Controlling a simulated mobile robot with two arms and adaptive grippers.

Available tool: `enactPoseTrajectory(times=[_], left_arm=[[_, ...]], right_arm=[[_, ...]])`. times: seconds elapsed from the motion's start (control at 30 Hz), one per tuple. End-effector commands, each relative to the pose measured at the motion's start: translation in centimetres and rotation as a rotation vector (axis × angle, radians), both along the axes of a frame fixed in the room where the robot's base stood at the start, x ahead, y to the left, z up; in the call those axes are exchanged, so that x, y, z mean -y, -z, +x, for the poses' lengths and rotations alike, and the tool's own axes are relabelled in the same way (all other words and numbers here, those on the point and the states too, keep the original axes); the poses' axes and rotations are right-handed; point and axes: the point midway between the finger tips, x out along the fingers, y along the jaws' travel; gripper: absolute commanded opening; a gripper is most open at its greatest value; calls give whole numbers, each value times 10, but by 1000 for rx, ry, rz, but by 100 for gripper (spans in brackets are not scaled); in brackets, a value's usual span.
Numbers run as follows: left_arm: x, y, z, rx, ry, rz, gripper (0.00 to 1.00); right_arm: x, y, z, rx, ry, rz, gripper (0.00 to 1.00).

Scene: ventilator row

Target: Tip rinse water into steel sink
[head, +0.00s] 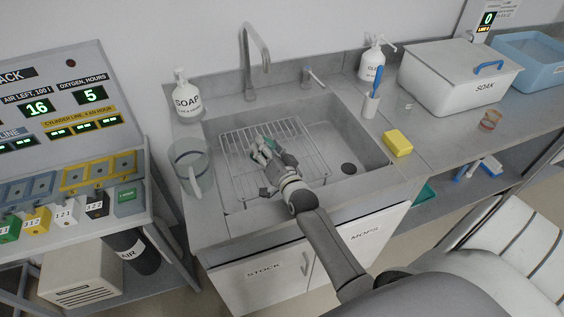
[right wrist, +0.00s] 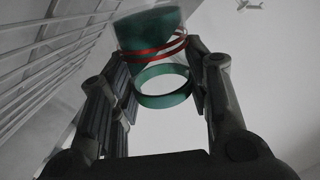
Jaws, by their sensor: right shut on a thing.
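The steel sink (head: 325,130) is set in the grey counter in the head view, with a wire rack (head: 240,150) over its left part. My right gripper (head: 266,150) is above the rack. In the right wrist view its fingers (right wrist: 165,95) are shut on a clear cup (right wrist: 150,40) with dark green in it, red bands and a green ring. Only a bit of green shows at the fingers in the head view. I cannot tell from these views how full or how tilted the cup is. My left gripper is not in view.
A tap (head: 254,60) and a soap bottle (head: 187,98) stand behind the sink. A clear jug (head: 190,165) is at its left, a yellow sponge (head: 398,143) and a brush cup (head: 370,106) at its right. The sink's right part, with a dark drain (head: 348,168), is clear.

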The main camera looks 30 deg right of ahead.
Motion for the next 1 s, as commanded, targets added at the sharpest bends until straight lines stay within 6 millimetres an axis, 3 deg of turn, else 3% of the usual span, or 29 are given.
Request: enactPoseTrajectory(times=[1.0], left_arm=[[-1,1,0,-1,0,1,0]], right_arm=[[5,-6,0,9,0,135,19]])
